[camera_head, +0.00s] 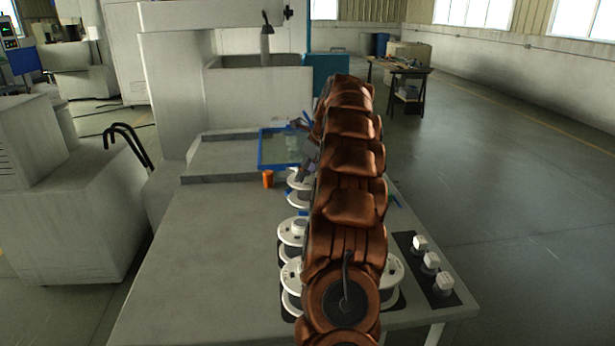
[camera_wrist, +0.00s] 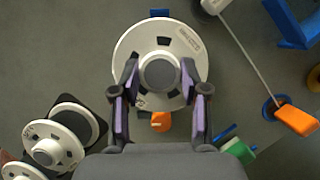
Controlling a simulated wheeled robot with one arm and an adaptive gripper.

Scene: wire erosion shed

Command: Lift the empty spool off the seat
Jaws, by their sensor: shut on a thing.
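A white spool (camera_wrist: 129,55) with a grey hub and an open-slotted flange fills the middle of the wrist view. My gripper (camera_wrist: 158,98) has one finger at each side of it and is shut on it. In the head view my gripper is mostly hidden behind my arm, beyond the row of spools. A white spool (camera_head: 297,176) shows beside my arm there, probably the held one. The seat under the held spool is hidden, and I cannot tell whether the spool touches it.
More white spools (camera_head: 290,230) stand nearer on the bench (camera_head: 200,255); two show lower left in the wrist view (camera_wrist: 68,115). White-topped pieces (camera_head: 430,260) sit right. The bench's left side is clear.

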